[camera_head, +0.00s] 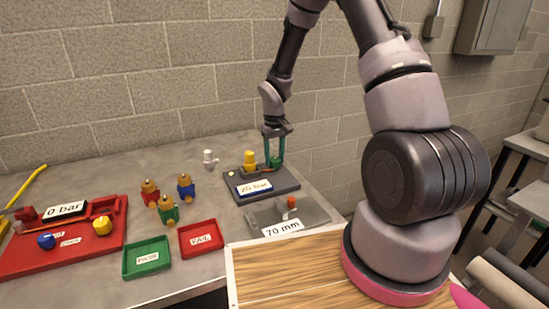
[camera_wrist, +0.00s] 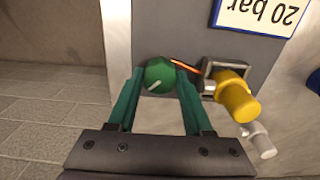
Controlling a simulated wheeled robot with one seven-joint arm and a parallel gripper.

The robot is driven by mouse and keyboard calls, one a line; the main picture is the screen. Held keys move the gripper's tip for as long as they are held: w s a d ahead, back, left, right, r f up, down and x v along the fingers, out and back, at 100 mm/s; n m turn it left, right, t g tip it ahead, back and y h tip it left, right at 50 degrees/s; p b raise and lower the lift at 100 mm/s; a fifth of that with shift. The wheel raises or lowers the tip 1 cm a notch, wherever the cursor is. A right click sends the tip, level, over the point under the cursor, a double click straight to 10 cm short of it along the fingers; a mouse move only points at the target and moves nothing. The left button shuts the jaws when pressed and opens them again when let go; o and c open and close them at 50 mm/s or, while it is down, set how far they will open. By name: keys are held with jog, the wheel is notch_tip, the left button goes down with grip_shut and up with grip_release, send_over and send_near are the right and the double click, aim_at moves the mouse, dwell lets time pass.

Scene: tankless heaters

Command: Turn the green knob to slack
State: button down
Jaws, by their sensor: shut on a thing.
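The green knob (camera_wrist: 159,75) shows in the wrist view as a round cap with a pale pointer line slanting toward the lower left. It sits on a dark grey test unit (camera_head: 262,183) with a "20 bar" label (camera_head: 254,187). My gripper (camera_wrist: 157,84) has its two green fingers on either side of the knob and is shut on it. In the head view my gripper (camera_head: 274,152) comes down from above onto the right rear of the unit, and the knob is mostly hidden between the fingers. A yellow part (camera_head: 250,160) stands just left of the fingers, with an orange-red strip (camera_wrist: 186,66) beside the knob.
A white fitting (camera_head: 209,160) stands left of the unit. A green tray (camera_head: 147,257), a red tray (camera_head: 201,238), a red "0 bar" station (camera_head: 75,258) and a grey "70 mm" plate (camera_head: 318,213) lie nearer.

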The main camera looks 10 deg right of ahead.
aim_at(275, 159)
jog(key=n, duration=0.4)
jog(key=shift+n, duration=2.1)
jog(key=shift+c, duration=1.5)
grip_release()
notch_tip(275, 159, up, 11)
jog(key=shift+f, duration=0.1)
